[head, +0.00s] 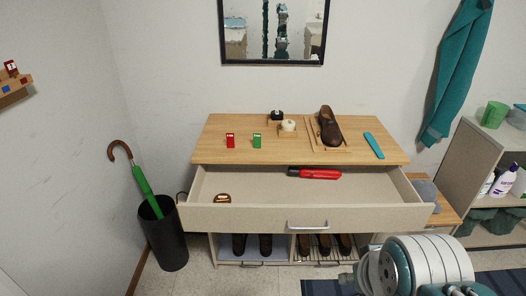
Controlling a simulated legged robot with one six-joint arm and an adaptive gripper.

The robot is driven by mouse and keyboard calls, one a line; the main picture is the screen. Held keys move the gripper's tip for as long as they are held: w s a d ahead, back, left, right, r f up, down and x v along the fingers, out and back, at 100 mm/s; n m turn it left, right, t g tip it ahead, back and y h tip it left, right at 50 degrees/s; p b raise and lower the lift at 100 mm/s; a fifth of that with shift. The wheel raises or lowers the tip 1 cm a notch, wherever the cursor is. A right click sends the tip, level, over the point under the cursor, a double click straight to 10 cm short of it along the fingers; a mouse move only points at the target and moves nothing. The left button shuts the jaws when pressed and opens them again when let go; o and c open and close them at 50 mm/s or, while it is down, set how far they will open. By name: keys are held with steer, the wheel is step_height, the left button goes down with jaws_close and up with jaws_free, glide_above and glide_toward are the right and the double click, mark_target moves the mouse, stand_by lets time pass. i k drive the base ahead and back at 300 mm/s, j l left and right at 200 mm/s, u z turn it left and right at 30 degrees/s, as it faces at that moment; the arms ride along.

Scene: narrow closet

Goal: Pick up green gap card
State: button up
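The green gap card (257,140) stands upright on the wooden top of the dresser (350,157), left of the middle and near the front edge. A red card (230,141) of similar size stands a little to its left, apart from it. Nothing covers the green card. Parts of my arm show at the bottom right, in front of the dresser and well away from the card. I cannot make out my gripper's fingers in this view.
The dresser's top drawer (260,217) is pulled out, with a red tool (316,174) inside. A brown shoe (329,127), a teal strip (374,145) and small jars share the top. An umbrella stand (163,240) is left, a shelf (472,150) right.

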mark_target(256, 136)
steer(key=i+j+z, duration=0.1)
steer(key=i+j, duration=0.25)
steer(key=i+j+z, duration=0.1)
steer(key=i+j, duration=0.25)
steer(key=j, duration=0.15)
steer(key=i+j+z, duration=0.1)
steer(key=i+j, duration=0.25)
steer(key=i+j+z, duration=0.1)
steer(key=i+j, duration=0.2)
steer(key=j, duration=0.25)
